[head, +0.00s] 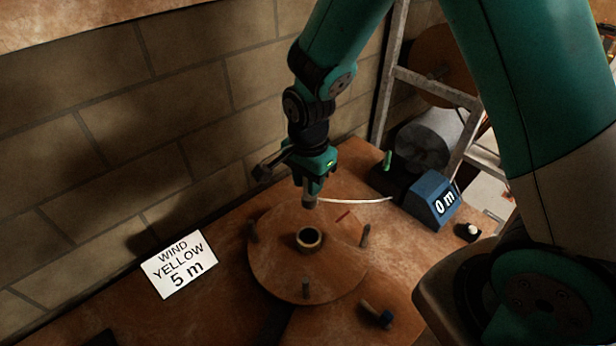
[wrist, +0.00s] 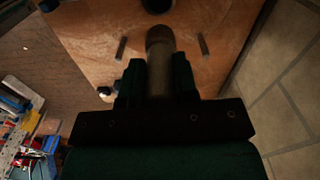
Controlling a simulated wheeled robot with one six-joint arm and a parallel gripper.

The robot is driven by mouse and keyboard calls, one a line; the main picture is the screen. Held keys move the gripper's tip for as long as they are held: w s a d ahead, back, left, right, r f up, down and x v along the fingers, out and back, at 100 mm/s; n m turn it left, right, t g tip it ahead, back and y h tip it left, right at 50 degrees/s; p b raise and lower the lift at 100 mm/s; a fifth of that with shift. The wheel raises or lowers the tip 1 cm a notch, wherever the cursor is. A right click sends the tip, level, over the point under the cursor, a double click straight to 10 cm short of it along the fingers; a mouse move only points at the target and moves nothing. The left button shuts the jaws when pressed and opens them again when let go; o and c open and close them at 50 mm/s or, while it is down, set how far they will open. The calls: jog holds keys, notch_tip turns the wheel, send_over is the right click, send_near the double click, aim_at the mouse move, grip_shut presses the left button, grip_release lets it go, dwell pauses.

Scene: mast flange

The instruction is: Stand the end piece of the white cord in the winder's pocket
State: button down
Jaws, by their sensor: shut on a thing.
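My gripper (head: 311,188) is shut on the end piece (head: 309,203), a brownish cylinder that points down from the jaws. In the wrist view the end piece (wrist: 160,48) sticks out between the two fingers (wrist: 158,72). The white cord (head: 355,200) runs from beside the end piece to the right, towards the blue counter. The winder (head: 275,270) is a round brown disc with upright pegs. Its pocket (head: 309,239) is a dark-centred ring at the middle, in front of the end piece and apart from it. The pocket (wrist: 157,4) is cut off at the wrist view's top edge.
A blue counter (head: 432,200) reading "0 m" stands right of the winder. A sign (head: 179,264) reads "WIND YELLOW 5 m". Pegs (head: 365,236) (head: 252,232) rise from the disc. A knobbed handle (head: 377,314) is at the front. A block wall (head: 150,120) stands behind.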

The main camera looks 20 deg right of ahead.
jog(key=shift+a, duration=0.1)
jog(key=shift+s+f, duration=0.1)
jog(key=shift+f, duration=0.05)
jog(key=shift+f+b, duration=5.5)
jog(key=shift+f, duration=1.7)
